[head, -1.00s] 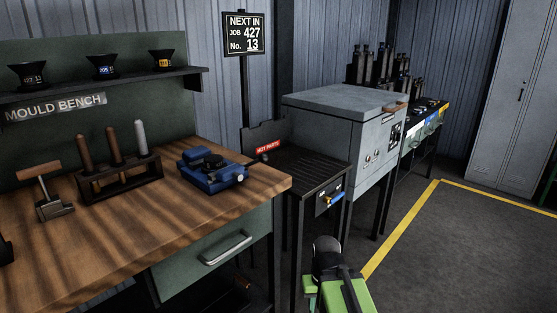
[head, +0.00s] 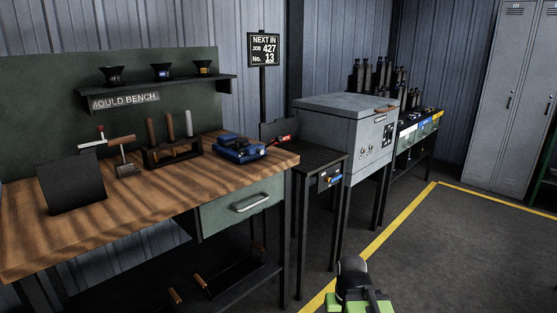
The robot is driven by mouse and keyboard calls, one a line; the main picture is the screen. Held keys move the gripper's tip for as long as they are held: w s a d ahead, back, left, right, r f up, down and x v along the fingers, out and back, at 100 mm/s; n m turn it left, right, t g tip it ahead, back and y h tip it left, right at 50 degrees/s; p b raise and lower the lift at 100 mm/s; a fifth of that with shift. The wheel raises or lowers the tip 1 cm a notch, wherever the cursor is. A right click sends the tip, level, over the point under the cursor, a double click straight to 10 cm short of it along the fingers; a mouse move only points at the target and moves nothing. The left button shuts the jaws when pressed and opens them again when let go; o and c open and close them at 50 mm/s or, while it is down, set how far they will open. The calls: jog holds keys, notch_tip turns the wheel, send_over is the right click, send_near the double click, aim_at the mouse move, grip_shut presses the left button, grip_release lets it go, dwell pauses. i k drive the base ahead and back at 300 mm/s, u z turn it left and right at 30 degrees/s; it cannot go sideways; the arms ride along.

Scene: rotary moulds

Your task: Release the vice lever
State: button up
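The blue vice (head: 238,149) sits on the right end of the wooden bench top (head: 165,200). It is small in the view. My green and black arm shows at the bottom, well in front of and apart from the vice. My gripper's fingers do not show.
A tool rack (head: 172,150), a hammer-like tool (head: 124,160) and a dark panel (head: 71,182) stand on the bench. A dark slatted table (head: 318,155) and a grey oven (head: 345,130) stand to the right. The floor right of the yellow line (head: 385,230) is clear.

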aim_at(271, 144)
jog(key=z, duration=0.2)
jog(key=k, duration=0.6)
jog(key=u, duration=1.15)
jog(key=i, duration=1)
jog(key=u, duration=0.05)
